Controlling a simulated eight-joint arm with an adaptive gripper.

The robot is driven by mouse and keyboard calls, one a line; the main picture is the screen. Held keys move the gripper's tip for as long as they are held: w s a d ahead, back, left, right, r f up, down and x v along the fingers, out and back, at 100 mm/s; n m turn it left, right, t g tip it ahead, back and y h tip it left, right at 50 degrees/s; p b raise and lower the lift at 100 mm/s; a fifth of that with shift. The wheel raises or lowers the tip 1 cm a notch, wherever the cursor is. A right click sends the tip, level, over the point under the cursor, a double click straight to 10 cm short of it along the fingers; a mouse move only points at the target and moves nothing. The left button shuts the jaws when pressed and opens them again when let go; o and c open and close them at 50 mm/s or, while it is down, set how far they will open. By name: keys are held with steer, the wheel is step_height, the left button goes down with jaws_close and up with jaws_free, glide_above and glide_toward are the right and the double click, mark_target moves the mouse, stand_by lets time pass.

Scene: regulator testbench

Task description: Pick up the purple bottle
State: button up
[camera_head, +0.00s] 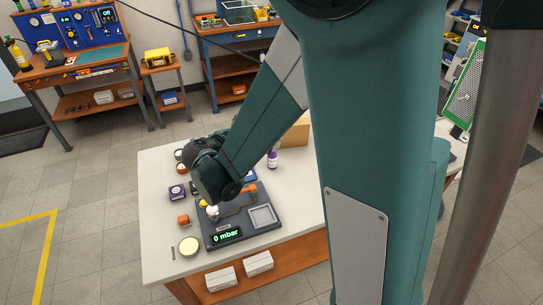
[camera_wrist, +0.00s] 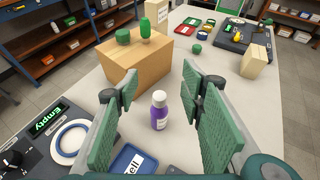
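The purple bottle (camera_wrist: 159,115) stands upright on the white table in the wrist view, with a white cap and a white label band. It also shows small in the head view (camera_head: 272,160), to the right of my forearm. My gripper (camera_wrist: 163,88) is open, with its green fingers spread wide to the left and right of the bottle. The bottle appears in the gap between them, and neither finger visibly touches it. In the head view my arm hides the fingers.
A cardboard box (camera_wrist: 137,62) with green items on top stands just behind the bottle. A blue tray (camera_wrist: 128,160) lies close in front. A dark testbench with an "Empty" display (camera_wrist: 48,118) is at left. Clear table (camera_wrist: 185,60) extends to the right of the box.

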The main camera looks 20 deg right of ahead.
mark_target(272, 156)
steer(key=shift+f, duration=0.15)
steer(key=shift+f+b, duration=0.4)
steer(key=shift+f, duration=1.25)
steer(key=shift+f, duration=0.15)
steer(key=shift+w+d+f+b, duration=0.25)
steer(key=shift+d+f, duration=0.15)
steer(key=shift+f, duration=0.3)
steer(key=shift+w+d+f+b, duration=0.25)
steer(key=shift+d+f, duration=0.2)
steer(key=shift+f, duration=0.3)
steer(key=shift+w+d+f+b, duration=0.15)
steer(key=shift+d+f+b, duration=0.2)
steer(key=shift+f, duration=0.35)
steer(key=c, duration=1.1)
